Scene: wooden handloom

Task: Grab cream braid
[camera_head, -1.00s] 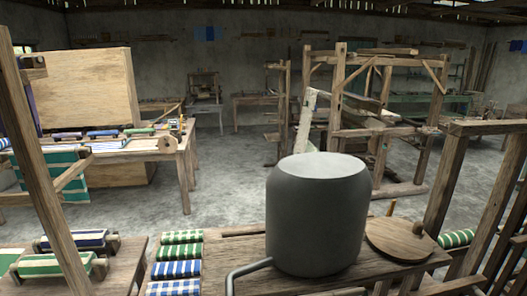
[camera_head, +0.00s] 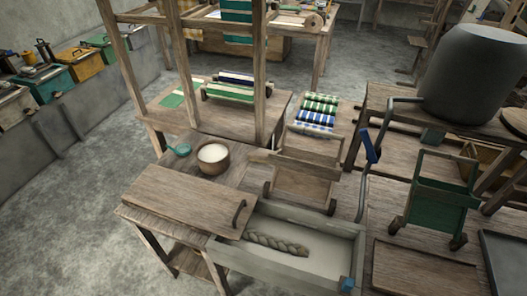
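The cream braid (camera_head: 278,243) lies in a pale rectangular trough (camera_head: 335,232) near the bottom centre of the head view. It is a short, thick, twisted strand in a dull cream tone, lying slightly slanted on the trough's floor near the far left wall. It looks uncovered and nothing visible holds it. Neither of my grippers shows in the head view.
A wooden board with a dark handle (camera_head: 185,199) lies left of the trough. A bowl of white contents (camera_head: 213,157) stands behind it. A grey tank (camera_head: 475,75) has a pipe with a blue handle (camera_head: 372,148) beside the trough. Small wooden carts stand behind and right.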

